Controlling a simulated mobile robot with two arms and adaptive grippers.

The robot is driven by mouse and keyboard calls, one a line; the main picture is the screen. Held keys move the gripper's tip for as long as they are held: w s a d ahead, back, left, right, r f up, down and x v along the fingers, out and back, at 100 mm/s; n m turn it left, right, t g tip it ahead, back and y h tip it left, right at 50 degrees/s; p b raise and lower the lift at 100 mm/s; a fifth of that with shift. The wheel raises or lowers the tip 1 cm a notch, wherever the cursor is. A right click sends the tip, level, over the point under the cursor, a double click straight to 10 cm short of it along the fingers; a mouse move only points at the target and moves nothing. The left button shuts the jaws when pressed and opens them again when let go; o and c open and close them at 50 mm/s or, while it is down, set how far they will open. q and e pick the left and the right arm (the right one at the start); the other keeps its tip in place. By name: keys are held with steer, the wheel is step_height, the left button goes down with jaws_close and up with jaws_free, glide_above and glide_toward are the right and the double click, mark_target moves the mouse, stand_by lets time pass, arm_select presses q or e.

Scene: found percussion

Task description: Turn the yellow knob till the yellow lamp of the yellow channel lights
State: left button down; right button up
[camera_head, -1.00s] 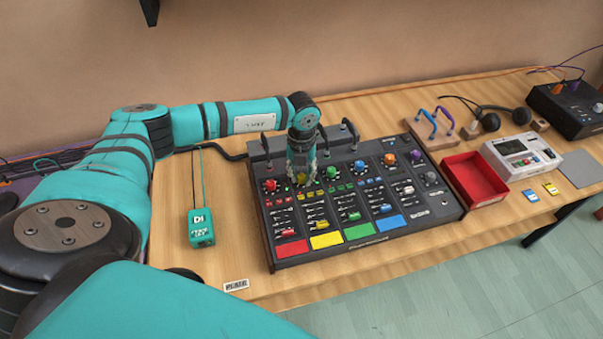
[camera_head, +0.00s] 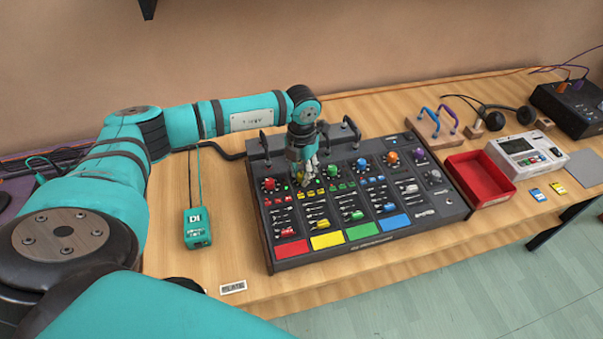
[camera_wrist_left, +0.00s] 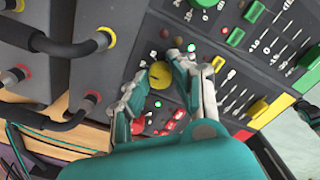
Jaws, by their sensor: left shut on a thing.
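The black mixer (camera_head: 284,254) lies on the wooden table, with coloured channels ending in red, yellow, green and blue pads. My left gripper (camera_head: 308,176) points down at the top of the yellow channel, whose yellow pad (camera_head: 327,241) is clear. In the left wrist view its fingers (camera_wrist_left: 161,71) are shut on the yellow knob (camera_wrist_left: 161,78), one on each side. The fingers hide the knob in the head view. A small green light (camera_wrist_left: 158,104) glows near the knob. I cannot tell whether the yellow lamp is lit. My right gripper is not in view.
A teal DI box (camera_head: 197,228) stands left of the mixer. A red tray (camera_head: 488,191) and a white device (camera_head: 520,155) stand to the right.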

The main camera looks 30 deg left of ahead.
mark_target(302, 174)
arm_select(q)
steer(key=shift+r, duration=0.1)
stand_by(0.3)
steer(key=c, duration=1.1)
jaws_free()
step_height(302, 174, up, 12)
